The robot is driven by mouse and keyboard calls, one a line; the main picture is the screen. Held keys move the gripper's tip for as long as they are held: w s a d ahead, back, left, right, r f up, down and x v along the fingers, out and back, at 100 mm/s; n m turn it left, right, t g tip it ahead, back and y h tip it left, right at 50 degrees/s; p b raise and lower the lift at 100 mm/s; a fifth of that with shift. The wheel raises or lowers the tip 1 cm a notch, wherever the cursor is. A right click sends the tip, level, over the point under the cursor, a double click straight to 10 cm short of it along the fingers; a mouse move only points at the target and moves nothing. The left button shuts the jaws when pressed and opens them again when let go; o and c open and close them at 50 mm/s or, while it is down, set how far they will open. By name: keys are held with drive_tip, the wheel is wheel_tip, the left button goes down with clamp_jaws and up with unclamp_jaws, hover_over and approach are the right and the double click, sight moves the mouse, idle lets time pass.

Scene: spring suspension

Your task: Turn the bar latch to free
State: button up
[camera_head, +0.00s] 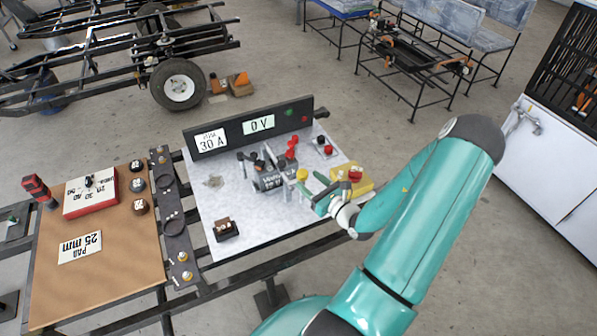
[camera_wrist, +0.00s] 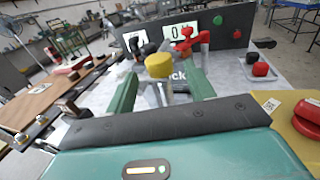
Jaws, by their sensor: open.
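A grey metal device with dark lettering (camera_head: 268,181) sits on the pale plate of the bench; it may carry the bar latch, but I cannot make out the bar itself. A yellow round knob (camera_head: 301,174) stands at its right side; in the wrist view the knob (camera_wrist: 159,66) shows between my fingers, with partly hidden lettering behind it. My gripper (camera_head: 316,192) is open, with its green fingers reaching toward the device. In the wrist view my gripper (camera_wrist: 163,82) has one finger on each side of the knob. I cannot tell whether they touch it.
Red knobs (camera_head: 292,147) stand just behind the device. A black display panel (camera_head: 248,130) reading 30 A and 0 V lines the back edge. A yellow box with a red button (camera_head: 353,180) is close right of my gripper. A small dark block (camera_head: 226,229) stands front left.

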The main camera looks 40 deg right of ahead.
drive_tip(key=w, duration=0.6)
drive_tip(key=shift+w, duration=0.1)
drive_tip(key=c, duration=1)
drive_tip(key=shift+o, duration=0.2)
